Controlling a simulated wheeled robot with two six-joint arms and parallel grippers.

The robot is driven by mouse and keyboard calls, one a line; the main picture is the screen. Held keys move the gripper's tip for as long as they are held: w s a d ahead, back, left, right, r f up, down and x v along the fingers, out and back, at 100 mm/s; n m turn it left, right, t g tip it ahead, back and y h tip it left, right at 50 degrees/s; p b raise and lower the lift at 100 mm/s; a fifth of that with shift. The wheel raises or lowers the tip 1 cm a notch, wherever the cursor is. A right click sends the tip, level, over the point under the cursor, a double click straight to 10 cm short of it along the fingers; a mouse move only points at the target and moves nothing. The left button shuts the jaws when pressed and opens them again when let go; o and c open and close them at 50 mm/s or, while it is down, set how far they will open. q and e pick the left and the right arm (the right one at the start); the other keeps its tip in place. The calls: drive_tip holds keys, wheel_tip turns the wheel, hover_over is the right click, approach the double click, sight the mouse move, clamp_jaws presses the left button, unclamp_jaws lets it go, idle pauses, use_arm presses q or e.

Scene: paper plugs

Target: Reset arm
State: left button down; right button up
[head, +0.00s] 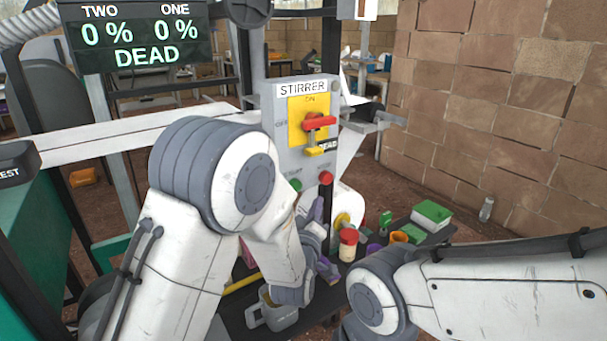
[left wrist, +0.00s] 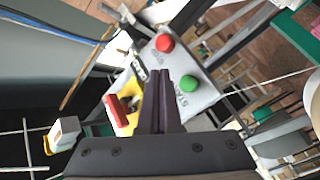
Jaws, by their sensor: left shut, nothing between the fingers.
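My left arm comes in from the left of the head view and bends down in front of the grey STIRRER panel (head: 268,100). My left gripper (head: 316,212) is partly hidden by its own wrist, just below the panel. In the left wrist view its dark fingers (left wrist: 161,76) are together and empty, pointing at the panel face between the red button (left wrist: 165,43) and the green button (left wrist: 188,84). Whether the tips touch the panel I cannot tell. The red switch handle (head: 319,122) lies sideways on a yellow plate. My right arm enters at the right; its gripper does not show.
A dark shelf (head: 322,302) below holds a grey mug (head: 277,315), a red-capped jar (head: 348,245) and a green box (head: 432,213). A screen (head: 133,36) at upper left reads 0 % twice and DEAD. A block wall (head: 500,110) stands on the right.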

use_arm(q)
drive_tip(key=s+d+f+m+g+h, duration=0.1)
drive_tip(key=s+d+f+m+g, duration=0.1)
drive_tip(key=s+m+g, duration=0.45)
drive_tip(key=s+d+f+m+g+h, duration=0.1)
drive_tip(key=s+d+f+m+g, duration=0.2)
drive_tip(key=s, duration=0.6)
drive_tip(key=s+a+m+g+y, duration=0.25)
drive_tip(key=s+a+g, duration=0.2)
drive_tip(key=s, duration=0.55)
drive_tip(key=s+a+m+g+y, duration=0.1)
drive_tip(key=s+a+m+g, duration=0.3)
drive_tip(key=s, duration=0.7)
wheel_tip(320, 180, up, 26)
drive_tip(key=a+n+p, duration=0.1)
drive_tip(key=p, duration=2.5)
drive_tip(key=shift+s+a+y, duration=0.3)
drive_tip(key=shift+s+y, duration=0.05)
drive_tip(key=shift+s, duration=0.05)
